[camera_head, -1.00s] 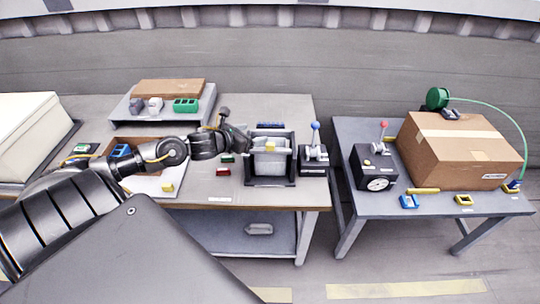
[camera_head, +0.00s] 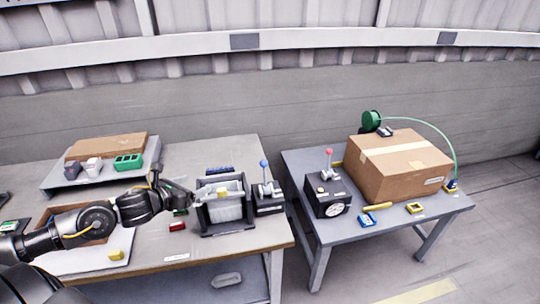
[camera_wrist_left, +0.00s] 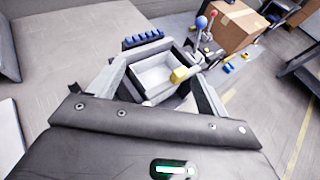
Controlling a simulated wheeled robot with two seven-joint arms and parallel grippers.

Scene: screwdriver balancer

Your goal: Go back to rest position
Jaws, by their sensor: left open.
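My left arm comes in from the left in the head view, low over the left table. My left gripper (camera_head: 172,190) is open and appears empty. It is just left of a black-framed fixture (camera_head: 226,229) that holds a light grey bin (camera_head: 224,209) with a yellow block (camera_head: 222,193) at its rim. In the left wrist view, the bin (camera_wrist_left: 158,77) and the yellow block (camera_wrist_left: 180,75) show beyond the dark gripper body. Whether the gripper touches the fixture cannot be told. My right arm and gripper are not in view.
A lever unit with a blue knob (camera_head: 264,164) stands right of the fixture. A raised grey shelf (camera_head: 60,183) stands at the back left. The right table (camera_head: 350,237) bears a cardboard box (camera_head: 398,168) and a dial unit (camera_head: 325,193). A floor gap separates the tables.

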